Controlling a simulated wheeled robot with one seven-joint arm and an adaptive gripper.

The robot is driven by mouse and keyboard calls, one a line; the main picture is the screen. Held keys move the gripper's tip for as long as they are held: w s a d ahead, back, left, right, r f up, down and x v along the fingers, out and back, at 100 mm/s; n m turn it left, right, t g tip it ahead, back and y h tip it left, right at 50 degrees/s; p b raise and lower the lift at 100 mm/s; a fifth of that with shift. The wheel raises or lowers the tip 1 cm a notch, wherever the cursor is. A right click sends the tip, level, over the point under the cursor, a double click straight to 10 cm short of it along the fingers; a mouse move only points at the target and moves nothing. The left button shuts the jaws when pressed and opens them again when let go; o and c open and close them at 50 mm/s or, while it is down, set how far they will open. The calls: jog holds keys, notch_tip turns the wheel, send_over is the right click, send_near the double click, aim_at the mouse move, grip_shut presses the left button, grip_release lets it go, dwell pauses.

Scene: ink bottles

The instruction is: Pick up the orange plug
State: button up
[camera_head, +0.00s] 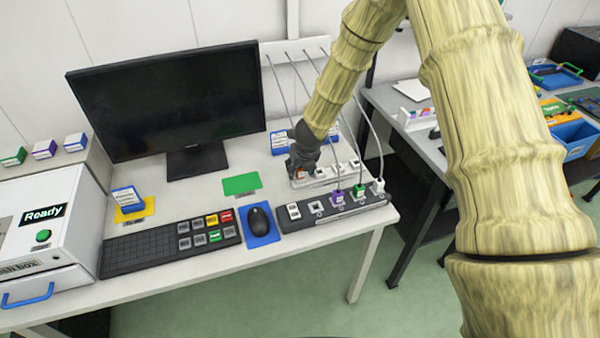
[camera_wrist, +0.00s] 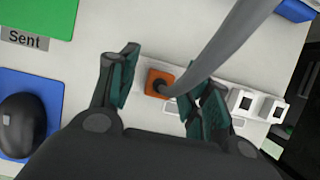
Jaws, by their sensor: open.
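The orange plug (camera_wrist: 158,82) sits at the end of a white power strip (camera_wrist: 238,98), with a grey cable rising from it. My gripper (camera_wrist: 165,85) is open, with one finger on each side of the plug and cable. A gap shows between the left finger and the plug; the right finger is close to the cable, and contact cannot be told. In the head view my gripper (camera_head: 302,165) is over the left end of the white strip (camera_head: 328,174), and only a bit of the orange plug (camera_head: 301,174) shows beneath it.
A dark power strip (camera_head: 330,207) with purple, green and white plugs stands in front. Several cables hang from the wall behind. A mouse (camera_head: 259,222) on a blue pad and a green card (camera_head: 241,184) lie to the left. A monitor (camera_head: 170,100) stands at the back left.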

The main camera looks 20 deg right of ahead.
jog(key=c, duration=1)
jog(key=shift+r+p, duration=2.2)
jog(key=shift+r, duration=2.85)
